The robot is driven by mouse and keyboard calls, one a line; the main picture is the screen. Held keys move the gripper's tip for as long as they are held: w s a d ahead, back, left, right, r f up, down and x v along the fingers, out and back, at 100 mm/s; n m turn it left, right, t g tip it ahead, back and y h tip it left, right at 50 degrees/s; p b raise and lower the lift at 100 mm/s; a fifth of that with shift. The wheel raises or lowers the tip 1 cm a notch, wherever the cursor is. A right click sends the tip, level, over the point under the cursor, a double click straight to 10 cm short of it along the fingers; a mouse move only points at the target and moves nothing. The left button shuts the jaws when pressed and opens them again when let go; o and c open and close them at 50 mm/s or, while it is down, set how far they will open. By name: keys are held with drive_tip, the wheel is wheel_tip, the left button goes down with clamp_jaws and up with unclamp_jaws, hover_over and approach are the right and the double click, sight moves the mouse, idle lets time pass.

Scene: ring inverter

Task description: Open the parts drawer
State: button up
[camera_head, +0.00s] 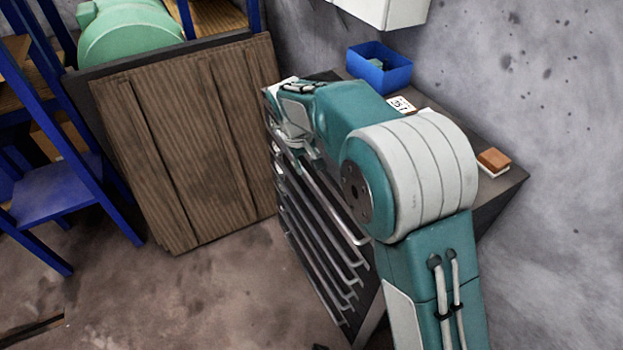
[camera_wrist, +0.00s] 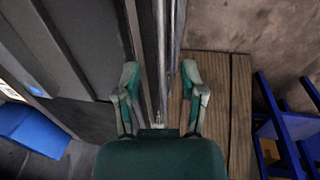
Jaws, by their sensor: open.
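The grey drawer cabinet (camera_head: 479,203) has a stack of several drawers with long metal bar handles (camera_head: 322,235) on its front. I cannot tell which is the parts drawer, and no drawer is clearly pulled out. My gripper (camera_head: 299,148) is at the upper front of the cabinet, at its far end, partly hidden by my arm. In the wrist view my gripper (camera_wrist: 160,72) is open, with one finger on each side of the metal handle bars (camera_wrist: 162,45). I cannot tell whether the fingers touch a bar. Nothing is clearly gripped.
A blue bin (camera_head: 380,70), a white card (camera_head: 402,105) and a brown-and-white block (camera_head: 494,160) are on the cabinet top. A wooden panel (camera_head: 190,140) leans beyond the cabinet. A blue shelf frame (camera_head: 60,190) stands at left. The floor (camera_head: 200,295) before the drawers is clear.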

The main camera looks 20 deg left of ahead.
sight(312, 182)
drive_tip(key=f, duration=0.4)
drive_tip(key=w+f, duration=0.1)
drive_tip(key=f, duration=0.1)
drive_tip(key=shift+d+f, duration=0.4)
drive_tip(key=shift+c, duration=0.3)
clamp_jaws()
